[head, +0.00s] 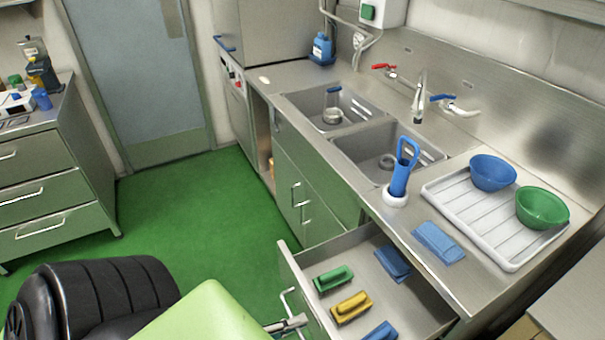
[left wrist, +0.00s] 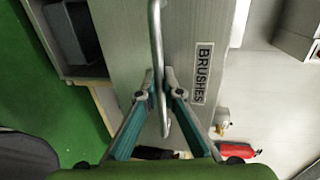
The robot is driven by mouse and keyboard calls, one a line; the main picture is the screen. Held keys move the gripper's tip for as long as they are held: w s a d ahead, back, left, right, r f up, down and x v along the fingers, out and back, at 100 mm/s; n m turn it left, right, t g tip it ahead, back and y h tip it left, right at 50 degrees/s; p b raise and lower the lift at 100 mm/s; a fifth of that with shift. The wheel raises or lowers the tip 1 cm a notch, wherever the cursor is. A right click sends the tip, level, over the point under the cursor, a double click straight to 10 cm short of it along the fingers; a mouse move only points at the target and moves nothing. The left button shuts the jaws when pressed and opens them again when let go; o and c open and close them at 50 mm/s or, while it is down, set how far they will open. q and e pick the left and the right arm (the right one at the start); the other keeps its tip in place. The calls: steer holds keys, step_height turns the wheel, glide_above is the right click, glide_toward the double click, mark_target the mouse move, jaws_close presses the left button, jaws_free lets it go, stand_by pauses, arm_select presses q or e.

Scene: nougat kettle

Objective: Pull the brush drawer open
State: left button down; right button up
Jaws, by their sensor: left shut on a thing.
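The brush drawer (head: 297,268) stands pulled out from under the counter, with several brushes inside. They are a green brush (head: 334,279), a yellow brush (head: 351,307) and blue ones (head: 392,263). My left gripper (head: 290,325) is at the drawer's front, at the bar handle (head: 289,298). In the left wrist view its fingers (left wrist: 160,82) are closed around the handle (left wrist: 156,35), beside the label reading BRUSHES (left wrist: 202,74). My right gripper does not show.
The counter above holds a blue brush in a white holder (head: 395,197), a blue sponge-like block (head: 438,242) and a white drainer tray (head: 470,220) with a blue bowl (head: 493,172) and a green bowl (head: 542,207). Green floor (head: 200,215) is clear left of the drawer.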

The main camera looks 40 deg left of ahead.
arm_select(q)
steer(key=shift+f, duration=0.1)
steer(key=c, duration=2.2)
jaws_free()
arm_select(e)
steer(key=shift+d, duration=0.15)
arm_select(q)
steer(key=shift+s, duration=0.1)
steer(key=v, duration=1.2)
